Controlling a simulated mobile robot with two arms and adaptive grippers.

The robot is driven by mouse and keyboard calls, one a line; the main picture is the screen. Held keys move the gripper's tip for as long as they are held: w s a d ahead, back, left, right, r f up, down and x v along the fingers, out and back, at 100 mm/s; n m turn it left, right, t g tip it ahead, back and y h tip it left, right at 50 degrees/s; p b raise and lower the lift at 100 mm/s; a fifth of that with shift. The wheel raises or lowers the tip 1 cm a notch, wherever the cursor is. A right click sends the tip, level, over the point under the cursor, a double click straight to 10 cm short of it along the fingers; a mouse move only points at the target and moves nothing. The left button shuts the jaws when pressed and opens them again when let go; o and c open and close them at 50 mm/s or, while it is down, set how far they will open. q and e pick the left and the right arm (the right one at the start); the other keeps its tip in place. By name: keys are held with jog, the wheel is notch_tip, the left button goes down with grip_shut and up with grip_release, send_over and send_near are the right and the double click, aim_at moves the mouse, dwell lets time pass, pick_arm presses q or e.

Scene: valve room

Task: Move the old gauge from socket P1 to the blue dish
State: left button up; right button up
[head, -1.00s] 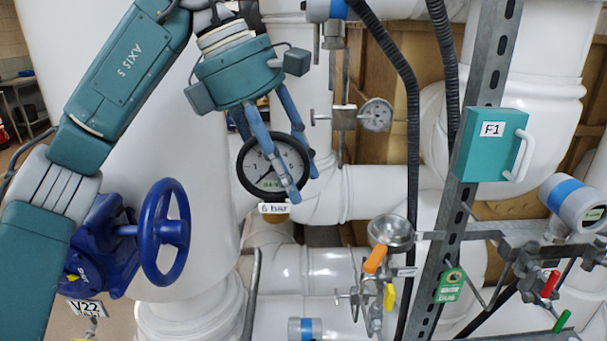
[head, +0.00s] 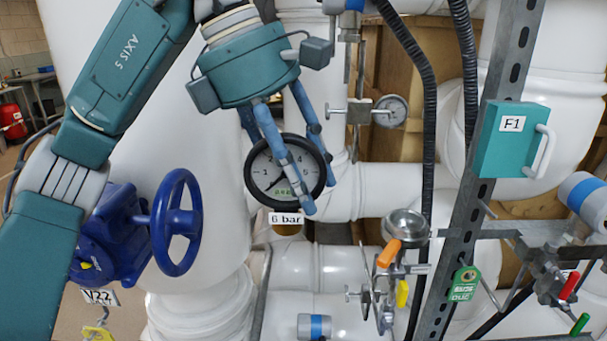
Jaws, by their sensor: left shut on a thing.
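A round black-rimmed gauge (head: 265,172) with a white face and a "6 bar" tag (head: 286,218) below it is in the middle of the head view. My left gripper (head: 299,196) comes down from above, its blue fingers shut on this gauge and crossing its face. The gauge is upright, face toward me. A brass-coloured piece shows just under the tag; I cannot tell whether it is still seated in a socket. No P1 label and no blue dish can be made out. My right gripper is not in view.
A blue handwheel valve (head: 176,222) tagged V22 stands left of the gauge. A small gauge (head: 391,111), black hoses and a steel upright with a teal F1 box (head: 512,140) are to the right. A metal cup (head: 406,225) and coloured levers sit lower right. White pipes fill the back.

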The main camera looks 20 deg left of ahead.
pick_arm(q)
jog(key=shift+s+d+b, duration=0.15)
jog(key=shift+s+d, duration=0.1)
jog(key=shift+s, duration=0.5)
jog(key=shift+s+d+b, duration=0.2)
jog(key=shift+s, duration=0.5)
jog(key=shift+s+d+b, duration=0.15)
jog(key=shift+s+d, duration=0.1)
jog(key=shift+s, duration=0.5)
